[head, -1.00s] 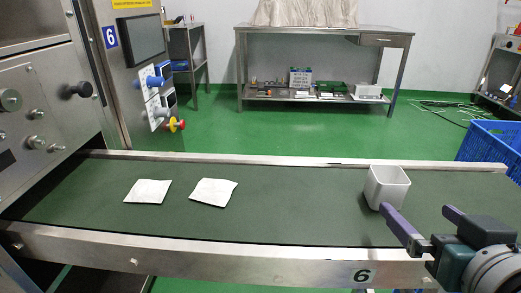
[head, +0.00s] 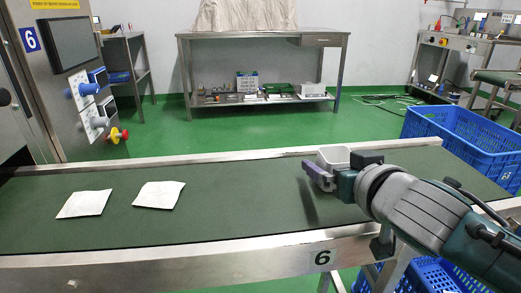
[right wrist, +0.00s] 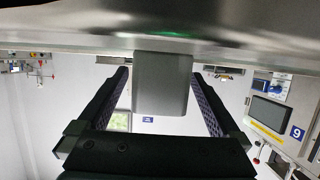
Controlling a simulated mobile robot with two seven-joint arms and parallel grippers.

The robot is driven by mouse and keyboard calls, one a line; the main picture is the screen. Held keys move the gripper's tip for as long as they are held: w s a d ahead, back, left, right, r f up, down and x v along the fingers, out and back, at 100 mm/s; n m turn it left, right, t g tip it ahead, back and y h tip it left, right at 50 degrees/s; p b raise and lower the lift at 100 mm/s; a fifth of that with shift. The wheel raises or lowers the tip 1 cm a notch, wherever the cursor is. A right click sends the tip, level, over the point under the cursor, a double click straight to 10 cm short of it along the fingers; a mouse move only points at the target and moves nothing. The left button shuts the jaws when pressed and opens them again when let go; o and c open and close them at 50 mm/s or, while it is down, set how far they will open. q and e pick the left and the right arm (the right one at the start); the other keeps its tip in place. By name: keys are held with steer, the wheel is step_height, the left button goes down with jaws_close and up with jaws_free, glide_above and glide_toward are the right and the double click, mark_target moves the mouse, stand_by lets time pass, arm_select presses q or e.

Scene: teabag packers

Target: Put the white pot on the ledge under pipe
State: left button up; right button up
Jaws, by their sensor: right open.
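The white pot (head: 334,153) stands on the green conveyor belt near its far rail, right of the middle in the head view. My right gripper (head: 332,167) is open and low over the belt at the pot, hiding its lower part. In the right wrist view the pot (right wrist: 162,85) looks grey and lies between the two open fingers of the right gripper (right wrist: 160,76), with a gap showing at each side. My left gripper is not in view. I cannot make out a ledge under a pipe.
Two white packets (head: 85,204) (head: 158,195) lie on the belt (head: 235,218) at the left. Metal rails edge the belt. A blue crate (head: 465,140) stands beyond the belt at the right. A steel table (head: 262,36) stands at the back, with green floor between.

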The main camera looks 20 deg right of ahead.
steer(key=c, duration=1.3)
